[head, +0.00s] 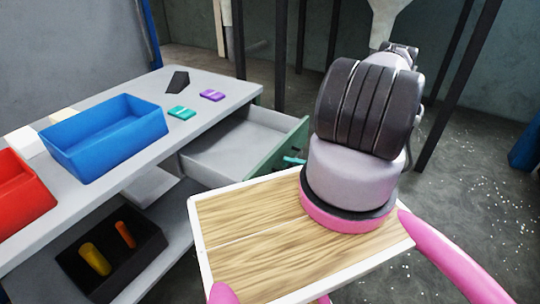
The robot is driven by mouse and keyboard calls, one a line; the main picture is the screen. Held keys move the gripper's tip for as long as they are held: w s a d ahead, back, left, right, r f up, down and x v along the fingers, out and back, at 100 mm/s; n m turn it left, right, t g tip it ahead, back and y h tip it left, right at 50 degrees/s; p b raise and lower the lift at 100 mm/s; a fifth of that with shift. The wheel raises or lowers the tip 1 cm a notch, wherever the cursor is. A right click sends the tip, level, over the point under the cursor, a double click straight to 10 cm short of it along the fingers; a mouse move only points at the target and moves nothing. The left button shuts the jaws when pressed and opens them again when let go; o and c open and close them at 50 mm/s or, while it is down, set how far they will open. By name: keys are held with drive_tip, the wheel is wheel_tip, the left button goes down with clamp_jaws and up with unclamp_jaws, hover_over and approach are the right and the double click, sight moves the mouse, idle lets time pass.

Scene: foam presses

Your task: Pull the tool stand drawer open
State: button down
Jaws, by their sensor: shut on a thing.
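The tool stand (215,112) is a grey bench at the left with a lower shelf. Its drawer (235,145) is pulled well out at the right end, and its light grey inside shows empty where visible. The green drawer front (272,157) stands clear of the bench and faces right. A small teal part (293,160) shows at the front's outer face, probably the handle. My arm rises at the right and covers the area beside the drawer front. My gripper is hidden behind it, so its hold on the drawer cannot be seen.
On the bench are a blue bin (105,140), a red bin (25,205), teal blocks (182,113), purple blocks (212,96) and a dark wedge (177,81). A black tray (125,265) with yellow and orange pieces sits on the lower shelf. Dark posts (290,70) stand behind.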

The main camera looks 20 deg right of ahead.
drive_tip(key=s+d, duration=0.1)
drive_tip(key=s, duration=0.1)
drive_tip(key=s+d, duration=0.2)
drive_tip(key=shift+s+d, duration=0.15)
drive_tip(key=shift+s, duration=0.15)
drive_tip(key=c, duration=0.8)
unclamp_jaws()
drive_tip(key=shift+c, duration=0.2)
drive_tip(key=v, duration=1.1)
drive_tip(key=shift+w, duration=0.1)
